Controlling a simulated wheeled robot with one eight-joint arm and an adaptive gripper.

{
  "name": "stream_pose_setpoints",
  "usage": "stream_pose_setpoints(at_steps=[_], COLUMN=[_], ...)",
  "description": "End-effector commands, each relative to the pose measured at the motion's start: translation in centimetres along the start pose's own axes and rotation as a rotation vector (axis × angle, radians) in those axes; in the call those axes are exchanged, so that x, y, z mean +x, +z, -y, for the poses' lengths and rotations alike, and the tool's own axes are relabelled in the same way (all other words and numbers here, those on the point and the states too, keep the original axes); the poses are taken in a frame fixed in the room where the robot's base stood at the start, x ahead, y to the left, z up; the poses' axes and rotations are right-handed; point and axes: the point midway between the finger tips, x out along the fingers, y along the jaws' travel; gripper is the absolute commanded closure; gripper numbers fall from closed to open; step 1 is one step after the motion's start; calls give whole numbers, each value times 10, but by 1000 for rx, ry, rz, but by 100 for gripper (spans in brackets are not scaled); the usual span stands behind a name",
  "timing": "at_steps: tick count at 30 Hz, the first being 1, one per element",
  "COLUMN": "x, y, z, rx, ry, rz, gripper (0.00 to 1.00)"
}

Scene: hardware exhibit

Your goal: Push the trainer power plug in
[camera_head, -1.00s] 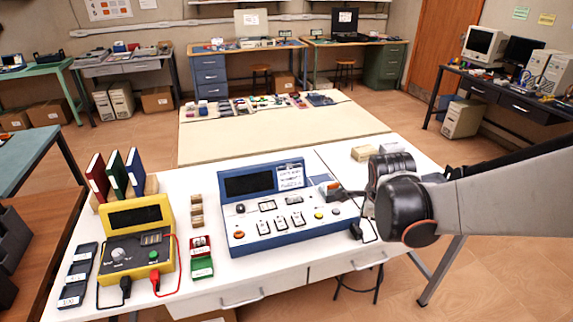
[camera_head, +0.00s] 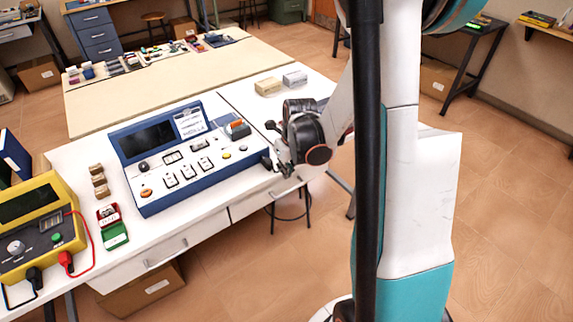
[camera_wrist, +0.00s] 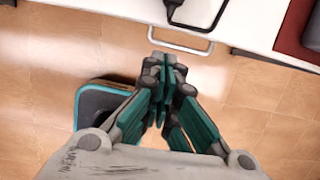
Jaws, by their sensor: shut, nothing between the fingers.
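The trainer is a blue console (camera_head: 136,190) with a white control panel, on the white table. A small black plug (camera_head: 266,162) sits at its right front corner; whether it is fully in its socket is too small to tell. In the wrist view, a black piece with a cord (camera_wrist: 184,13), apparently the plug, shows at the top edge on the white surface. My gripper (camera_head: 284,170) is just right of the plug, by the table's front edge. In the wrist view, my gripper's fingertips (camera_wrist: 164,66) are together and empty, apart from the black piece.
A grey block with an orange switch (camera_head: 237,129) is at the trainer's right side. A drawer handle (camera_wrist: 181,40) is below the table edge, close to my fingers. A yellow meter (camera_head: 38,225) stands at left. A stool (camera_head: 290,205) is under the table.

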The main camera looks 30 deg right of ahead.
Motion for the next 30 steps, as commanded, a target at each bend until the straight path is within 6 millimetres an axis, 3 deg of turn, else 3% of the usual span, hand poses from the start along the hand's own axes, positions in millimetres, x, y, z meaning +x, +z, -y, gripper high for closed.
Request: stream_pose_setpoints(at_steps=[3,6,15,30], x=[28,40,44,45], y=[0,5,36,46], z=[0,0,0,0], rx=[-1,-2,-1,-2], ry=[0,0,-1,-1], rz=[0,1,0,0], gripper=[100,100,100,100])
